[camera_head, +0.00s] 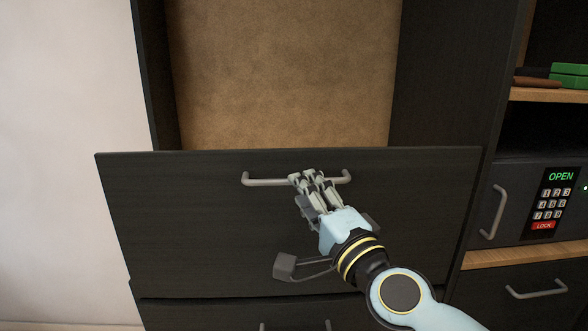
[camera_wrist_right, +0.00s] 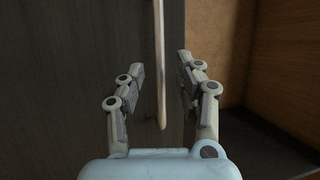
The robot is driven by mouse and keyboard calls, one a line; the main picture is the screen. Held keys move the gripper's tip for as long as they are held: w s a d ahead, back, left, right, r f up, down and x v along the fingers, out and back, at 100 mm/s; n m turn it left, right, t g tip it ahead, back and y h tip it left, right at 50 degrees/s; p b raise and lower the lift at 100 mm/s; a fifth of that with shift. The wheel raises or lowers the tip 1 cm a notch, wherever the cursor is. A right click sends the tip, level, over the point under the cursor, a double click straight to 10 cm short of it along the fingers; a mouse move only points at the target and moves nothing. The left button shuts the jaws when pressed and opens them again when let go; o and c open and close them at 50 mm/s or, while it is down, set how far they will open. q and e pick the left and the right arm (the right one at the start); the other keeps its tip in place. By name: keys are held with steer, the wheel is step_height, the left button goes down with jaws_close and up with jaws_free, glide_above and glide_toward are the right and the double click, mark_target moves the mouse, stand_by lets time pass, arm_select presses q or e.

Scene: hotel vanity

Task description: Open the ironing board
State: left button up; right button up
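A dark drawer-like front panel (camera_head: 180,215) carries a grey horizontal bar handle (camera_head: 262,181). I see no ironing board that I can tell for sure; the panel may hide it. My right gripper (camera_head: 306,178) is at the handle, a little right of its middle. In the right wrist view the handle (camera_wrist_right: 160,95) runs between the two fingers of the right gripper (camera_wrist_right: 161,65), with gaps on both sides. The fingers are apart and not closed on it. My left gripper is in neither view.
A tan-backed tall opening (camera_head: 285,75) lies above and behind the panel. A safe with a keypad (camera_head: 553,203) stands at the right, under a shelf with green items (camera_head: 570,75). A lower drawer handle (camera_head: 537,290) shows at bottom right. A pale wall is at left.

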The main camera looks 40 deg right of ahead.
steer(key=x, duration=0.4)
steer(key=shift+p, duration=0.35)
steer(key=shift+d, duration=0.1)
jaws_close()
